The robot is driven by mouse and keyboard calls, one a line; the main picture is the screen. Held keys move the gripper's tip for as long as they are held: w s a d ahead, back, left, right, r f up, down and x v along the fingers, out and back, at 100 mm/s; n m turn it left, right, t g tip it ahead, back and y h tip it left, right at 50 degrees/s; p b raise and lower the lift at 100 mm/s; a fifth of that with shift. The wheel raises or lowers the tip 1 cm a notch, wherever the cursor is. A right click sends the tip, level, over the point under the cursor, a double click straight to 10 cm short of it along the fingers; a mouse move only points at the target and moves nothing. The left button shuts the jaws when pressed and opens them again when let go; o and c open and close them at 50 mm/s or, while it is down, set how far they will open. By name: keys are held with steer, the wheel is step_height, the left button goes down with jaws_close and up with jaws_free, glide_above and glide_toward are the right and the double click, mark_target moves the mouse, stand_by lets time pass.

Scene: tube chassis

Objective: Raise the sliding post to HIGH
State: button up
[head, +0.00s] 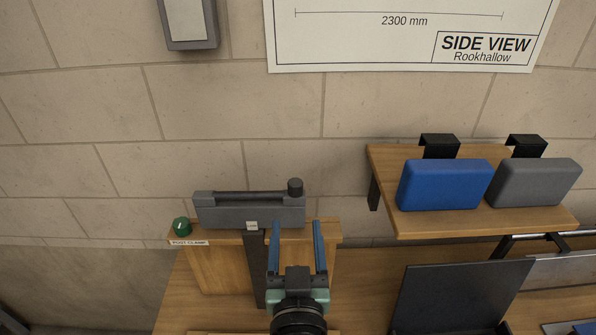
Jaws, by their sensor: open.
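A dark upright post (255,270) stands at a wooden panel (222,265) left of my gripper. A grey horizontal head piece (245,212) with a black bar and a black knob (295,187) sits at its top. A small pale tag (252,225) shows at the post's top; its writing is too small to read. A green knob (181,227) stands left of the head piece, by a label reading POST CLAMP (188,242). My gripper (298,228) is open, its two blue fingers pointing at the head piece's right end. Contact cannot be told. No HIGH mark is readable.
A wooden shelf (470,224) at the right holds a blue block (443,185) and a grey block (534,183). A dark tilted panel (460,293) stands below it. A stone wall (235,105) with a drawing sheet (350,45) is behind.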

mark_target(295, 190)
steer(key=w+p, duration=0.4)
steer(key=w, duration=0.8)
jaws_close()
stand_by(1.2)
